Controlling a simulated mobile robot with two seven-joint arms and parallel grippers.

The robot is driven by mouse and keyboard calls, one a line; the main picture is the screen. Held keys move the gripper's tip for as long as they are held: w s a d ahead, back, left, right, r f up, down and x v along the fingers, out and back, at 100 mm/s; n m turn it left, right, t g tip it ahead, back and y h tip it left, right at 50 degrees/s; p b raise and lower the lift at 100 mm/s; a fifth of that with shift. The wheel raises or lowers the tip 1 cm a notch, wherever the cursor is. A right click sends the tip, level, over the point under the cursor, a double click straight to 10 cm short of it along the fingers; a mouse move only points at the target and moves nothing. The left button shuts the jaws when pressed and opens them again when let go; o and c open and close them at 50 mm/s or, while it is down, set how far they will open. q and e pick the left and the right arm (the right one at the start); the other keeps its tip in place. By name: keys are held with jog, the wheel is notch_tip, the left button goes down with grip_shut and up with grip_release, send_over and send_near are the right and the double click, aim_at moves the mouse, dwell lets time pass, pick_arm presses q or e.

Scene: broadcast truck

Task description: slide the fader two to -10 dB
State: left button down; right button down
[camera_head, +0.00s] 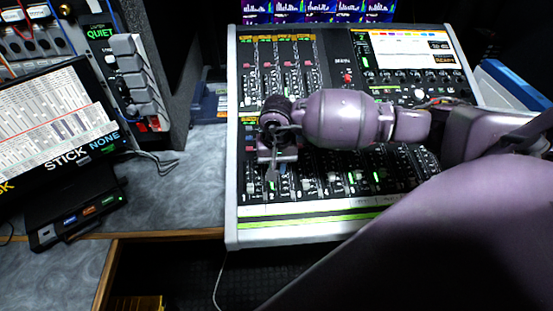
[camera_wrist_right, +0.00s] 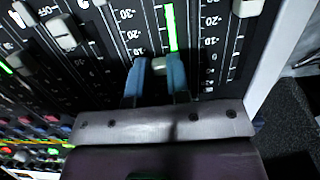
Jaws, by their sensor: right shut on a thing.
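The mixing console (camera_head: 231,150) stands in the middle of the head view. My right gripper (camera_head: 271,176) reaches down over its left-hand fader strips; in that view the fingertips are small and the fader cap is hard to make out. In the right wrist view, the two blue fingers of my right gripper (camera_wrist_right: 157,72) are shut on a pale fader cap (camera_wrist_right: 160,64), in the second strip from the console's light edge. The cap sits near the -10 mark (camera_wrist_right: 135,51); the fingers hide part of the scale, so exact alignment cannot be told. My left gripper is not in view.
Neighbouring fader caps are a white one near the console edge (camera_wrist_right: 248,8) and another at upper left (camera_wrist_right: 63,32). A laptop-like display (camera_head: 55,120) and a dark box (camera_head: 75,205) stand on the grey desk at left. My right arm covers much of the console.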

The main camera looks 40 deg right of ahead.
jog(key=shift+s+a+f, duration=0.1)
jog(key=shift+s+a, duration=0.4)
jog(key=shift+s, duration=0.3)
jog(key=c, duration=1.1)
grip_release()
jog(key=shift+r+p, duration=0.3)
jog(key=shift+r, duration=5.05)
